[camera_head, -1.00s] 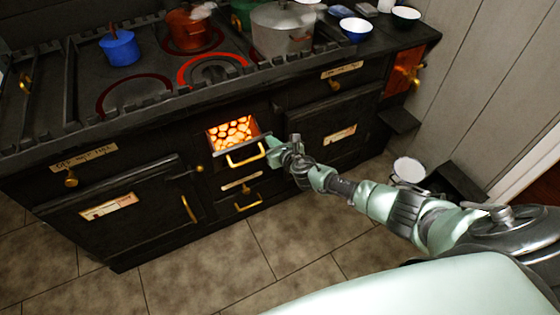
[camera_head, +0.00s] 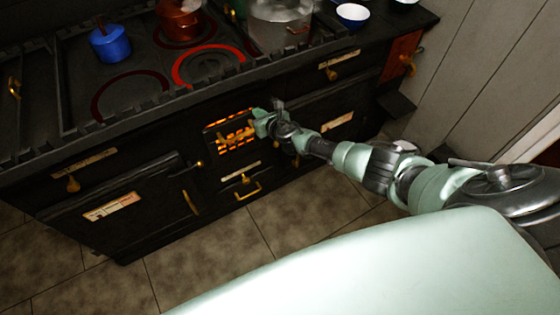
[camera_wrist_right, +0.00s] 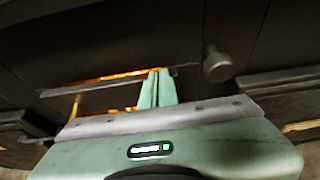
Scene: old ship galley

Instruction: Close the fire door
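The fire door (camera_head: 229,143) is the small black door in the middle of the stove front, with a brass handle across it. It stands raised over the fire opening, nearly upright or upright. Orange glow shows in strips across it and along its upper edge. In the right wrist view the glow (camera_wrist_right: 128,76) shows as a thin line at the top. My right gripper (camera_head: 262,122) is at the door's upper right side, its fingers (camera_wrist_right: 157,88) together with nothing seen between them. I cannot tell whether they touch the door. My left gripper is not in view.
Red-glowing rings lie on the stove top, with a blue pot (camera_head: 110,43), a copper pot (camera_head: 179,22) and a large grey pot (camera_head: 280,22). A lower brass handle (camera_head: 248,190) is under the fire door. Tiled floor in front is clear.

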